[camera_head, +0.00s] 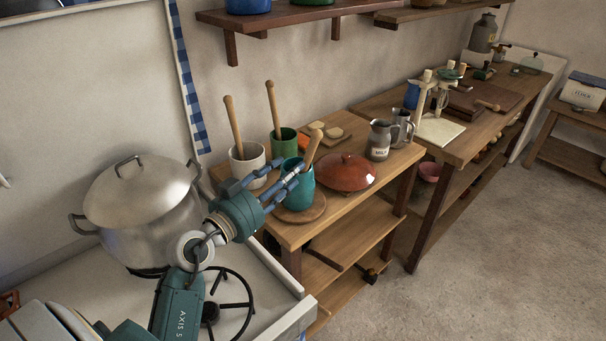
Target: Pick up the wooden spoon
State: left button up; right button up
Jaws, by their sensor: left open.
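Three wooden handles stand up out of containers on the wooden side table; their lower ends are hidden, so I cannot tell which is the wooden spoon. One handle (233,124) leans in a white crock (247,156), one (273,108) in a green cup (284,140), and one (312,147) in a teal cup (299,198) on a round wooden board. My left gripper (288,173) is open, with its blue fingers reaching toward the teal cup and partly covering it. I cannot tell whether they touch the cup. My right gripper is out of view.
A big metal pot (143,205) stands on the stove at left, beside my left arm. A red lidded dish (347,172) and a metal milk jug (379,140) stand right of the cups. A long workbench (462,147) continues to the right. The floor at right is clear.

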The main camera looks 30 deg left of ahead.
aim_at(311, 154)
pick_arm(q)
jog(key=w, duration=0.3)
jog(key=w+f, duration=0.1)
jog(key=w, duration=0.1)
jog(key=shift+w+d+r, duration=0.15)
jog(key=shift+w, duration=0.3)
jog(key=shift+w+d+r, duration=0.1)
jog(key=shift+w, duration=0.35)
jog(key=w+p, duration=0.1)
jog(key=w, duration=0.2)
jog(key=shift+w+d, duration=0.1)
jog(key=shift+w, duration=0.25)
jog(key=shift+w+d, duration=0.1)
jog(key=shift+w, duration=0.4)
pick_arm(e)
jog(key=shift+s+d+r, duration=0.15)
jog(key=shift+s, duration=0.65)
pick_arm(q)
grip_shut()
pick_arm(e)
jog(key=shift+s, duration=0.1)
